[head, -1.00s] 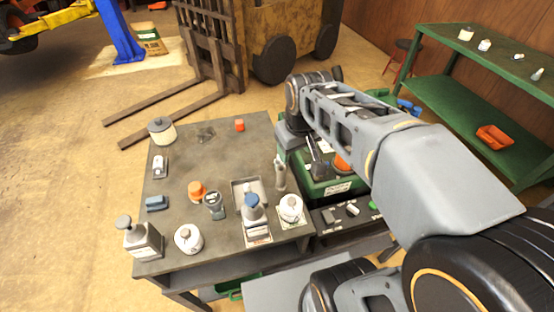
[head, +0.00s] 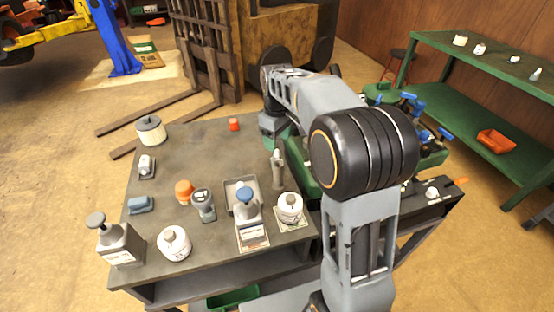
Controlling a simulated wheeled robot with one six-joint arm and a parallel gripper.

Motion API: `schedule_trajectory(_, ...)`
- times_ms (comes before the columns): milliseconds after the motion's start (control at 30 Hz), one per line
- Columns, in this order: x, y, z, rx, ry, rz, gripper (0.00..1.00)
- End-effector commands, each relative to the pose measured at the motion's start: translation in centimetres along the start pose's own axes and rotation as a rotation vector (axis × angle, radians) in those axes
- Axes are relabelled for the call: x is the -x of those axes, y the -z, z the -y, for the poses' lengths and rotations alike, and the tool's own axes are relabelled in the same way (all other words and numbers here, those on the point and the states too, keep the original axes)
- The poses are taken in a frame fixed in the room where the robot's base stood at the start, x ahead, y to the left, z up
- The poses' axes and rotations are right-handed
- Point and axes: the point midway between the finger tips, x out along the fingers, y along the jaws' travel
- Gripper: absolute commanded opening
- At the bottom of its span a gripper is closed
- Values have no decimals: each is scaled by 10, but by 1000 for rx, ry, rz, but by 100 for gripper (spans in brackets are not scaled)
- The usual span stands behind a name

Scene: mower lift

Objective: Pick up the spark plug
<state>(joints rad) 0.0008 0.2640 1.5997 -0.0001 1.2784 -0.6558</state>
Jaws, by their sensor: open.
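I cannot pick out the spark plug for certain. A small pale upright piece (head: 535,74) on the green shelf at the right resembles one, but it is too small to tell. My gripper (head: 273,138) hangs pointing down over the far right edge of the grey table (head: 215,150), far to the left of that piece. Its fingers are small and partly merged with the things behind. It is open, and I see nothing held in it.
The table bears a slim grey upright tool (head: 277,168), a white-labelled can (head: 289,208), a grey tray (head: 239,187) and a pump bottle (head: 120,243). Its far middle is clear. The green mower (head: 302,165) is partly hidden behind my arm. An orange tray (head: 496,141) lies on the lower shelf.

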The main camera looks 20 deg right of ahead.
Motion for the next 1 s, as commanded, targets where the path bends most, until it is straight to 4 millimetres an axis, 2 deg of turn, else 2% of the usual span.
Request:
schedule_trajectory(267,-18,0,0,0,1,1,60)
schedule_trajectory(600,-60,0,0,-1,1,1,60)
schedule_trajectory(933,-65,1,0,-1,0,0,60)
schedule_trajectory(1000,-65,1,0,-1,0,0,55)
